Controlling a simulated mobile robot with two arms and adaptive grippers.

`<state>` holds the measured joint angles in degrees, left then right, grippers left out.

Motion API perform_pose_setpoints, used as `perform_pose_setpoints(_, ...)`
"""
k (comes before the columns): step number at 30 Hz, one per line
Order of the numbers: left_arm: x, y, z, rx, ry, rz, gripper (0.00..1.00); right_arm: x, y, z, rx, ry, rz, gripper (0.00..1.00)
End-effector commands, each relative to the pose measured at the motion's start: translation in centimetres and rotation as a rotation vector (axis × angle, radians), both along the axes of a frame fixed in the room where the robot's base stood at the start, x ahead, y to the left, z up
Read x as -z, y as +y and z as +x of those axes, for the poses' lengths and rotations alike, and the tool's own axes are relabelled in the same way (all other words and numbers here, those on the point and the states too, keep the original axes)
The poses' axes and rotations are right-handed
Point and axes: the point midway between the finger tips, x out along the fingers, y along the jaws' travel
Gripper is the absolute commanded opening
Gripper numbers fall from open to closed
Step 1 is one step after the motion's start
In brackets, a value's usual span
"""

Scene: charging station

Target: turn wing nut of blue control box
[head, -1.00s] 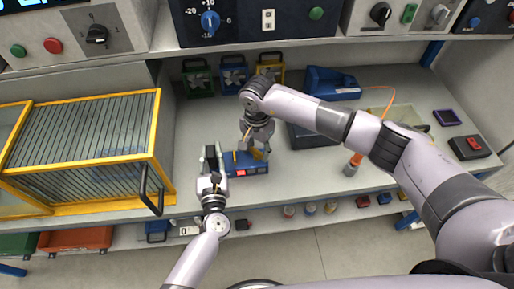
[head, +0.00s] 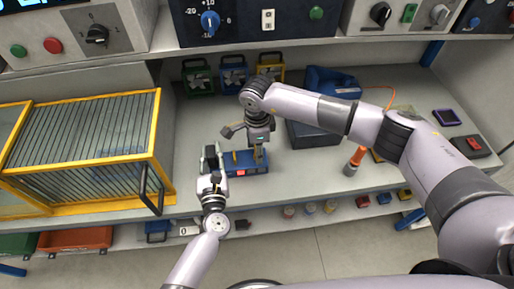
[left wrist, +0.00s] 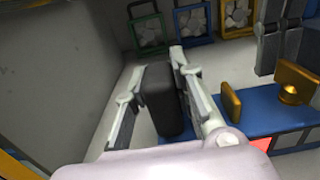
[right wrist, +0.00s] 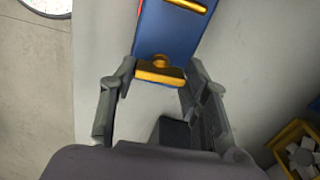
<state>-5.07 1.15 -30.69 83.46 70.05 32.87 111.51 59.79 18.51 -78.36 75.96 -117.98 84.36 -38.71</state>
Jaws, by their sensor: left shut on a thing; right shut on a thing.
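The blue control box (head: 247,168) lies on the bench with a red patch on its front. It carries yellow wing nuts; one (left wrist: 232,103) stands free near its left end. My right gripper (head: 258,150) points down over the box's right end. In the right wrist view its fingers (right wrist: 157,78) are on either side of a yellow wing nut (right wrist: 158,73), closed on it. My left gripper (head: 211,158) is beside the box's left end. It is shut on a dark block (left wrist: 160,100); whether that block belongs to the box is not clear.
A yellow-framed cage (head: 90,150) with a black handle stands to the left. Several small fan units (head: 233,77) stand behind. A dark box (head: 312,135) and an orange-handled tool (head: 355,160) are to the right. A control panel overhangs the back.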

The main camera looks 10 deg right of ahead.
Motion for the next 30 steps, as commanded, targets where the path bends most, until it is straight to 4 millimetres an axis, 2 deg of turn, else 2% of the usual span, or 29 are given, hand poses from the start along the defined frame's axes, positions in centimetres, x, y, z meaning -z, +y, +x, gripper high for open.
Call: perform_pose_setpoints(30,0.03,-0.02,-0.03,0.001,0.001,0.001,0.00,-0.03,-0.04,0.08,0.966,-0.002,0.000,0.15)
